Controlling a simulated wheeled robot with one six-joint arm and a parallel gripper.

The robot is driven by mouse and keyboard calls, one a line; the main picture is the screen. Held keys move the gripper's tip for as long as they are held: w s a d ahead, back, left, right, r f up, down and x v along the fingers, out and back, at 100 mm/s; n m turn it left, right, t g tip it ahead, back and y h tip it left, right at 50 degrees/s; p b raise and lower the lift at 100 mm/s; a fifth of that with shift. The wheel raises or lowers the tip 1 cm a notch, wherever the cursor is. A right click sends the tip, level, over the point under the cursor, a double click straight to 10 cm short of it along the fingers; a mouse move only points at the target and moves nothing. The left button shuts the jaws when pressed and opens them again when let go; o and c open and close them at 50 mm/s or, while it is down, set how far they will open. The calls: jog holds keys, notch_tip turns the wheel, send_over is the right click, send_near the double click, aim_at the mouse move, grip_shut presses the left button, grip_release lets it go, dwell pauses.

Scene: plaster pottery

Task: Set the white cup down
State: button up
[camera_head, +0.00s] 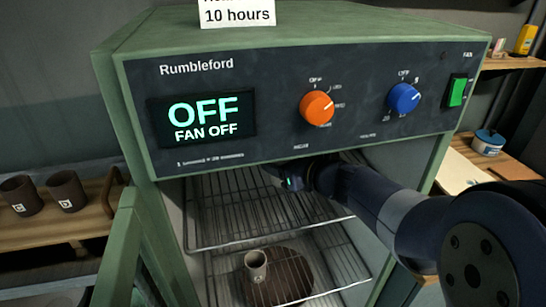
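A pale grey-white cup (256,266) stands upright low inside the open green cabinet, at the left part of a round brown disc (283,280). I cannot tell whether the disc lies on or under the lower wire rack (345,266). My gripper (283,178) reaches into the cabinet from the right, just under the control panel and near the upper wire rack (225,213). It is above the cup and apart from it. Its fingers are small and dark, so their opening is unclear. I see nothing held in it.
The panel (330,85) reads OFF and FAN OFF, with an orange knob (316,107), a blue knob (404,97) and a green switch (457,92). The open door (122,245) stands at left. A blue pot (488,142) stands right.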

jog(key=w+a, duration=0.2)
jog(key=w, duration=0.1)
jog(key=shift+w+a+p, duration=0.15)
jog(key=shift+a+p, duration=0.2)
jog(key=shift+f, duration=0.6)
jog(key=shift+d+f, duration=0.1)
jog(key=shift+f+b, duration=0.3)
jog(key=shift+b, duration=0.2)
jog(key=o, duration=1.2)
jog(key=shift+r, duration=0.1)
jog(key=shift+c, duration=0.2)
